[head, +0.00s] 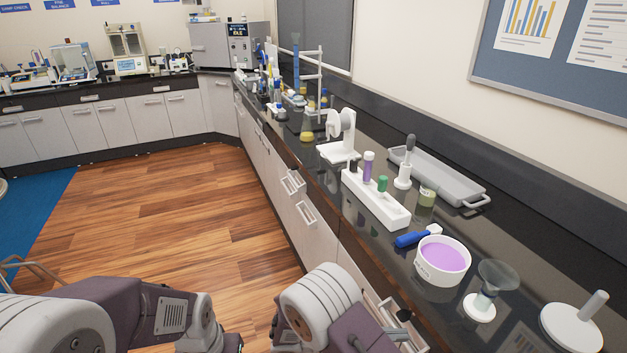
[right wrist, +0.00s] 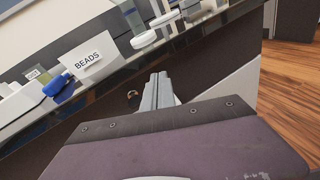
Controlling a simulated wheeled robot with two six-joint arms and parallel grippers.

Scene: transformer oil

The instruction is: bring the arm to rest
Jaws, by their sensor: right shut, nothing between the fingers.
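My right arm (head: 325,305) is at the bottom middle of the head view, beside the bench front. My right gripper (right wrist: 157,90) shows in the right wrist view with its grey fingers together and nothing between them. It is apart from the bench, in front of the dark cabinet face. My left arm (head: 140,310) lies across the bottom left of the head view over the wood floor; its fingers do not show.
The dark bench (head: 385,235) runs along the right. On it stand a white bowl of purple beads (head: 442,258), a blue-handled tool (head: 412,239), a white rack (head: 375,200), a grey tray (head: 440,175) and a funnel (head: 495,275). Open floor (head: 170,210) lies left.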

